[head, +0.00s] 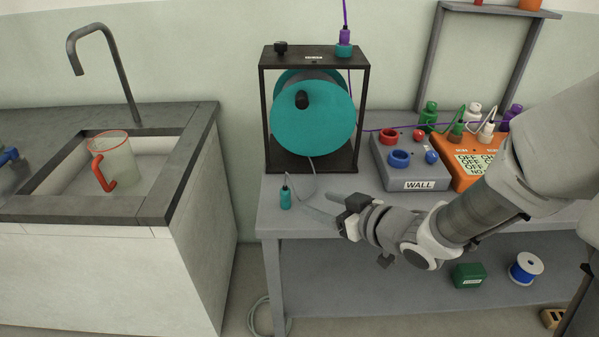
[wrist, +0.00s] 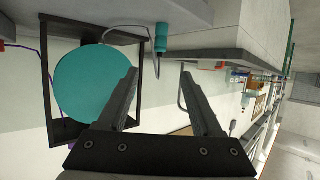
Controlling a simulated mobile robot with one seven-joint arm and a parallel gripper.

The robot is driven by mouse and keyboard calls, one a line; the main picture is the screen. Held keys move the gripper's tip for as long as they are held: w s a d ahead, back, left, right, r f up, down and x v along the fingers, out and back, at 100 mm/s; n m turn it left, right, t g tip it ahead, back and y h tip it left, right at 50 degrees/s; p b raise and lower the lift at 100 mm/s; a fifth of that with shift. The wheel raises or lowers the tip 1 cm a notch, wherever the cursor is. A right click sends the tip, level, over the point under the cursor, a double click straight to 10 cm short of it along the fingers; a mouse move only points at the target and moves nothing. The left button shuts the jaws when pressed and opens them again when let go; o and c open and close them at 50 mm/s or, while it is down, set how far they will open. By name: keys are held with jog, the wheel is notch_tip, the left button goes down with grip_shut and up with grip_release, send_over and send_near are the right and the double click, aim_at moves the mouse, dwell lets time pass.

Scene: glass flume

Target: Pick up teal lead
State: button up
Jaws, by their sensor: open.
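The teal lead's plug (head: 286,198) stands upright at the front left corner of the grey bench, below the reel. A grey cable runs from near it up to the teal reel (head: 312,120). My gripper (head: 317,204) is open and empty just to the right of the plug, its fingers pointing left toward it. In the wrist view, the plug (wrist: 162,40) shows ahead of the gap between my open fingertips (wrist: 160,72), apart from both. The teal reel (wrist: 92,83) fills the left side there.
The black reel frame (head: 265,110) stands just behind the plug. The grey WALL box (head: 425,184) and an orange box (head: 455,178) sit further right. A sink counter (head: 190,165) holding a clear jug (head: 118,158) is at left, across a gap.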

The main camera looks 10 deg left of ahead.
aim_at(288, 192)
jog(key=b+x, duration=0.4)
jog(key=x, duration=1)
jog(key=shift+w+a+f, duration=0.1)
jog(key=shift+w+a, duration=0.05)
grip_shut()
